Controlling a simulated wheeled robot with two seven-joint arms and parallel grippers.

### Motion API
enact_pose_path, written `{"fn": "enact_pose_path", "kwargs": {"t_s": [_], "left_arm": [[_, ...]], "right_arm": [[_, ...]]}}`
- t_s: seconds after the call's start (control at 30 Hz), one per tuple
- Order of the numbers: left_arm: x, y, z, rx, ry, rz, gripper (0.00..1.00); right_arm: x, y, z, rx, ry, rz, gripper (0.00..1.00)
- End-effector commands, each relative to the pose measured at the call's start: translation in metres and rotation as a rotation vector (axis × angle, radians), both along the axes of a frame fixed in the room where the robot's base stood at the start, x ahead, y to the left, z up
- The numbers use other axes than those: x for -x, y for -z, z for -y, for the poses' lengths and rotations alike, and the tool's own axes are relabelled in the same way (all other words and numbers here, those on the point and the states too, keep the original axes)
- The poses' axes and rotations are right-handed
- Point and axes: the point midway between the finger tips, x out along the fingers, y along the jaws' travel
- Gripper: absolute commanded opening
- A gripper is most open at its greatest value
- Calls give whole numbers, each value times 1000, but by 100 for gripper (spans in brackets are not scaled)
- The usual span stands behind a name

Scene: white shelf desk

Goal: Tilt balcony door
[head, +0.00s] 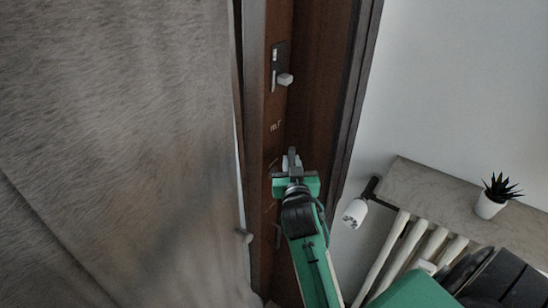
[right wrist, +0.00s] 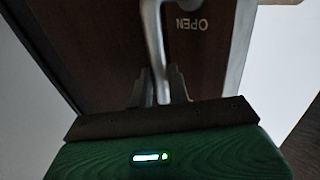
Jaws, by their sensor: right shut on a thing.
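The balcony door (head: 268,125) is dark brown wood and stands upright in the middle of the head view. In the right wrist view, a pale metal handle (right wrist: 153,35) runs down the brown door face beside the word "OPEN". My right gripper (head: 291,158) is at the door and is shut on this handle; its dark fingers (right wrist: 162,92) lie on both sides of the handle's lower end. The gripper hides most of the handle in the head view. My left gripper is not in view.
A grey curtain (head: 120,130) fills the left side. A light metal fitting (head: 284,79) sits higher on the door. At right are a white radiator (head: 402,250) with a white valve (head: 355,212), a shelf (head: 425,196) above it and a potted plant (head: 489,205).

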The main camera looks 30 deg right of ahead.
Motion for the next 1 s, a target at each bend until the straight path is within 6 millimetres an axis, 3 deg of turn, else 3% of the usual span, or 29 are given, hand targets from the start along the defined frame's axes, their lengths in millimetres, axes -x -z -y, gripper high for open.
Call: {"fn": "enact_pose_path", "kwargs": {"t_s": [0.03, 0.67, 0.7, 0.87, 1.0], "left_arm": [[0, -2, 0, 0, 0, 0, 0], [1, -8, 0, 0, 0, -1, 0], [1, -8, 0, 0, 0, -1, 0], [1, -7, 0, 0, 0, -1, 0], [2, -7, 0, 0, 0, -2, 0]], "right_arm": [[4, -8, 5, 12, 8, 12, 0], [27, -10, 15, 17, 8, 16, 0], [27, -10, 15, 16, 8, 16, 22], [26, -8, 14, 11, 6, 12, 53], [26, -6, 13, 8, 4, 9, 55]]}}
